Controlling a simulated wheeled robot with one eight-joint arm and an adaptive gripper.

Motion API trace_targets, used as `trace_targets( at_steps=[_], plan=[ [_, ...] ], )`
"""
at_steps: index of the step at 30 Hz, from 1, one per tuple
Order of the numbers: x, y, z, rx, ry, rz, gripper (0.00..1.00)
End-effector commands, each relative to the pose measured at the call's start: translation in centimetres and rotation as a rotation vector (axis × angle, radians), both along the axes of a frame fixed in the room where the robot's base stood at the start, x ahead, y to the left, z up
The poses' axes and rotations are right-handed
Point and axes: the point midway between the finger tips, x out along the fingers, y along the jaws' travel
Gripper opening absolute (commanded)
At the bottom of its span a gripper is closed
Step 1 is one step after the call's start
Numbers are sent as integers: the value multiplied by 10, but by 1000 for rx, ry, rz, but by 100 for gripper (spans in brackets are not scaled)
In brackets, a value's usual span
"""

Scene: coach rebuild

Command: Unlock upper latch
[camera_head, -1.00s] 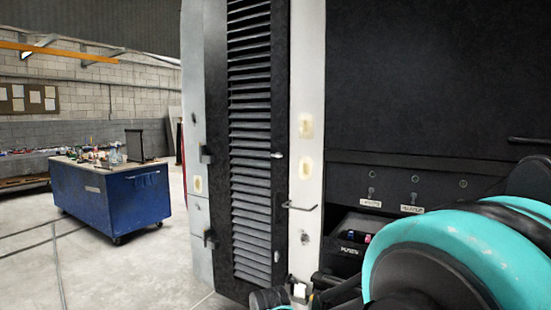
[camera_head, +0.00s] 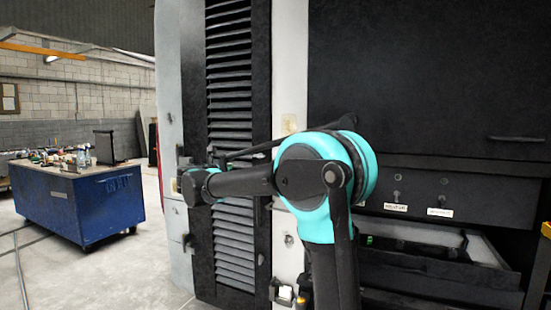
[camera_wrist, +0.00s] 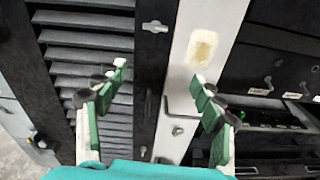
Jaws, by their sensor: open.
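The upper latch (camera_wrist: 155,27) is a small silver turn handle on the dark right edge strip of the louvered door (camera_wrist: 85,55), and it lies crosswise in the wrist view. A smaller grey fitting (camera_wrist: 148,104) sits lower on the same strip. My gripper (camera_wrist: 158,72) is open and empty, with green-padded fingers apart on either side of the strip in the picture. The upper latch is beyond the fingertips, apart from them. In the head view the louvered door (camera_head: 228,60) is partly covered by my arm, and the gripper and latch cannot be made out.
A white post (camera_wrist: 205,45) with a yellowish patch stands right of the door, with a bent bar handle (camera_wrist: 170,112) beside it. An open drawer (camera_head: 430,248) lies at right under a dark panel.

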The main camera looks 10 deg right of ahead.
Motion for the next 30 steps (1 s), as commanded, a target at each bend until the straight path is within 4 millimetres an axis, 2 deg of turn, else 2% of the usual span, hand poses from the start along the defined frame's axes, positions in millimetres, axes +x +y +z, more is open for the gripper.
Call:
trace_targets(
  at_steps=[1,3,7,11,30],
  plan=[
    [5,12,10,-49,3,14,68],
    [9,18,18,-93,6,22,68],
    [17,15,22,-112,7,23,68],
    [32,2,21,-109,7,20,68],
    [130,-70,20,-106,7,21,68]
  ],
)
